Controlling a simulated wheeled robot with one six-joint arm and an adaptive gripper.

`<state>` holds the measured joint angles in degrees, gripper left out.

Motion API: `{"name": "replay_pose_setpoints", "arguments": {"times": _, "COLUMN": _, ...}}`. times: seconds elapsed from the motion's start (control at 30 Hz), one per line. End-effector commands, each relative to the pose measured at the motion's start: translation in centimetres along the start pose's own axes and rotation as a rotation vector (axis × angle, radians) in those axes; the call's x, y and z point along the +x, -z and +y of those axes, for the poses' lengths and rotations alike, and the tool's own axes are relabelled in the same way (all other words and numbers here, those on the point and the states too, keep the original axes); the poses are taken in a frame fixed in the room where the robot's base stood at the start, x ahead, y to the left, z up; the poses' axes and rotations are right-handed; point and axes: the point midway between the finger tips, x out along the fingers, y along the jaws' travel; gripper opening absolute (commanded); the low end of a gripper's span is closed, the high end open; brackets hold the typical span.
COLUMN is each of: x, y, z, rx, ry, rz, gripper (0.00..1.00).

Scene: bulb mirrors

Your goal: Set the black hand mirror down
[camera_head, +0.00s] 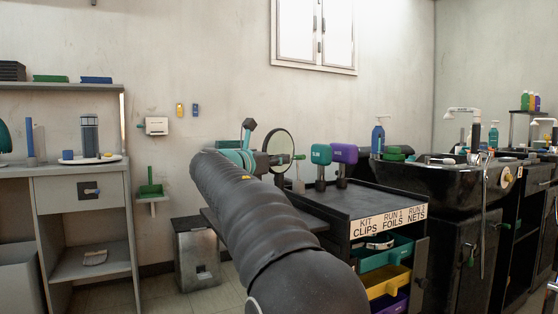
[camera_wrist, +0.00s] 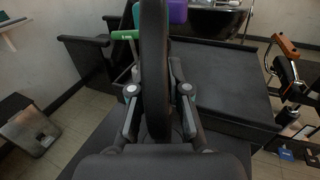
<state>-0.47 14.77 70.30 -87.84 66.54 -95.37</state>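The black hand mirror (camera_head: 279,146) has a round glass in a dark rim and is held upright beyond the end of my arm in the head view. In the wrist view the mirror (camera_wrist: 155,60) shows edge-on as a tall dark shape between my two fingers. My gripper (camera_wrist: 157,85) is shut on it; the exact contact at the handle is hidden. In the head view my gripper (camera_head: 249,150) is partly hidden by my arm. The mirror is by the left end of the black cart top (camera_head: 375,198). I cannot tell whether it touches a surface.
A teal brush (camera_head: 320,153), a purple brush (camera_head: 343,153) and a green-handled tool (camera_head: 299,157) stand at the back of the cart. The cart top's front and right (camera_wrist: 225,85) look clear. A black basin unit (camera_head: 450,180) stands to the right.

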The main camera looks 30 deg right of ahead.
Motion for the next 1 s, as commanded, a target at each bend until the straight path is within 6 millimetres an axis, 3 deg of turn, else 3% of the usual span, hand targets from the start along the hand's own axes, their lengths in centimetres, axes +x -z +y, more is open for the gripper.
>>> {"name": "replay_pose_setpoints", "arguments": {"times": 0.47, "x": -0.5, "y": -0.3, "z": 0.0, "rx": -0.001, "ry": -0.001, "rz": 0.0, "gripper": 0.37}}
{"name": "replay_pose_setpoints", "arguments": {"times": 1.0, "x": -10.0, "y": -0.4, "z": 0.0, "rx": 0.0, "ry": -0.003, "rz": 0.001, "gripper": 0.37}}
